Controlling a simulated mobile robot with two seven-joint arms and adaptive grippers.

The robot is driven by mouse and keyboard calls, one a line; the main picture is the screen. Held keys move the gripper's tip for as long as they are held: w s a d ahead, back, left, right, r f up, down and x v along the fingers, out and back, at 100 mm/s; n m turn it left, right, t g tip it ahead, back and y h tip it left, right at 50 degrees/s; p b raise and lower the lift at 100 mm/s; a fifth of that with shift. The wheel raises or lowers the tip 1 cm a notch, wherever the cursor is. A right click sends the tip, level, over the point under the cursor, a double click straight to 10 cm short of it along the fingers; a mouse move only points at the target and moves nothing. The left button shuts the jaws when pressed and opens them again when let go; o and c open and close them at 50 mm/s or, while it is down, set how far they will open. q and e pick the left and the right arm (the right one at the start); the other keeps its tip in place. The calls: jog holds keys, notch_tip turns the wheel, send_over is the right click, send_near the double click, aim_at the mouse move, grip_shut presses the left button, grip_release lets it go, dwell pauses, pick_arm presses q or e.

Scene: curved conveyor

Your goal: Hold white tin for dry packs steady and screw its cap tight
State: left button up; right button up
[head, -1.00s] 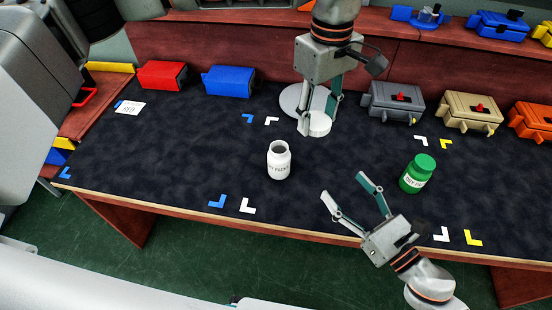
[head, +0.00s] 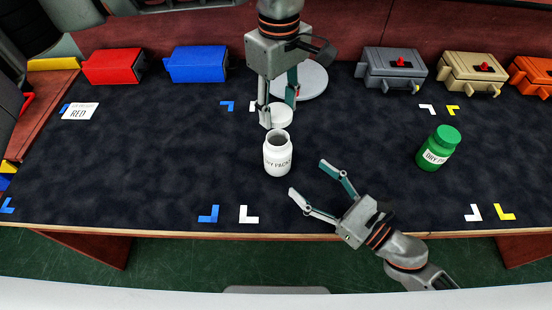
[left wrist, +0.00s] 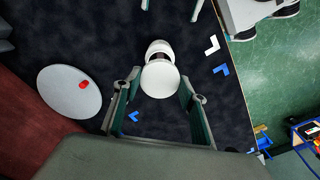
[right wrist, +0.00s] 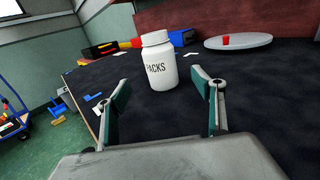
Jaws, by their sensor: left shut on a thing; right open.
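The white tin (head: 277,160), with dark lettering, stands upright and open on the dark table. It also shows in the left wrist view (left wrist: 158,46) and the right wrist view (right wrist: 160,70). My left gripper (head: 279,108) is shut on the round white cap (head: 279,117), just behind the tin's mouth in the head view. In the left wrist view the cap (left wrist: 160,80) partly covers the tin. My right gripper (head: 308,178) is open and empty, to the right and in front of the tin. In the right wrist view the tin stands beyond and between its spread fingers.
A green jar (head: 438,150) stands to the right. A grey round disc (head: 312,80) lies behind my left gripper. Red (head: 112,66) and blue (head: 197,64) boxes stand at the back left; grey (head: 391,70) and tan (head: 472,72) cases at the back right.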

aim_at(278, 153)
pick_arm(q)
jog(key=shift+r, duration=0.1)
pick_arm(e)
jog(key=shift+r, duration=0.1)
jog(key=x, duration=1.2)
jog(key=c, duration=1.7)
pick_arm(q)
jog(key=shift+f, duration=2.6)
